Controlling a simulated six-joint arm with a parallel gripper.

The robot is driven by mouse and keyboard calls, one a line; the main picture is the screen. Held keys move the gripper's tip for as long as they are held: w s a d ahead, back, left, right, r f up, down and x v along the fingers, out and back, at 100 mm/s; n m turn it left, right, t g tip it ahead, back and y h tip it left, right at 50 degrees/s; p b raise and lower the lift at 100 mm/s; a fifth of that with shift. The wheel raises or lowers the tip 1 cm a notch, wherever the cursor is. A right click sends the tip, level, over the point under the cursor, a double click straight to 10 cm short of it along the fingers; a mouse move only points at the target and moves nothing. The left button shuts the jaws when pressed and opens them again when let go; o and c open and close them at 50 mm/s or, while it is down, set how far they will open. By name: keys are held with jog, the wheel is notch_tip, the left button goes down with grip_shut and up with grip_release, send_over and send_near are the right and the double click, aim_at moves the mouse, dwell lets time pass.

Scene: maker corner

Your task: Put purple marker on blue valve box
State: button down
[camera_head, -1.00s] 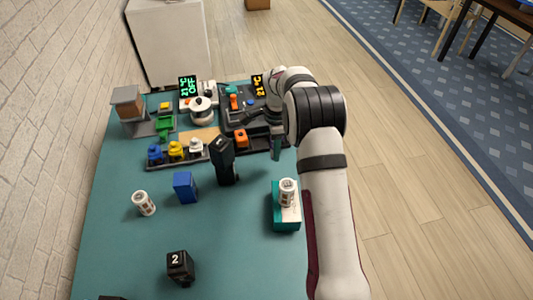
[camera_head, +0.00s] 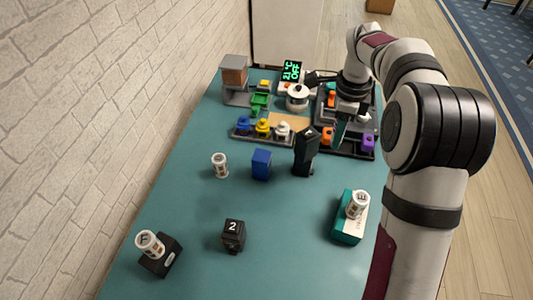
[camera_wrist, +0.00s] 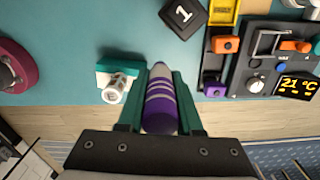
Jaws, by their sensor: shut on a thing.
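My gripper (camera_wrist: 160,88) is shut on the purple marker (camera_wrist: 160,112), which has pale grey bands and sits between the teal fingers in the wrist view. In the head view my gripper (camera_head: 341,132) is above the dark control panel at the back right; the marker cannot be made out there. A plain blue box (camera_head: 261,164) stands on the teal table, left of and nearer than my gripper. A blue valve-like knob (camera_head: 243,124) sits at the left end of a dark rack beside a yellow and a white one. I cannot tell which is the blue valve box.
A tall black block (camera_head: 305,155) stands between the blue box and my gripper. A teal-and-white box (camera_head: 350,222) bears a white cylinder. Black number blocks (camera_head: 233,233) and another white cylinder (camera_head: 220,167) stand nearby. The middle front table (camera_head: 285,260) is clear.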

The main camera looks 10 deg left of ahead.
jog(key=s+a+r, duration=0.2)
jog(key=a, duration=0.5)
send_over(262, 155)
jog(key=f, duration=0.5)
jog(key=shift+s+d+f, duration=0.1)
jog(key=shift+d+f, duration=0.2)
jog(key=shift+f, duration=0.1)
jog(key=f, duration=0.4)
jog(key=shift+a, duration=0.35)
jog(key=shift+f, duration=0.2)
jog(key=shift+f, duration=0.1)
jog(key=c, duration=0.6)
grip_release()
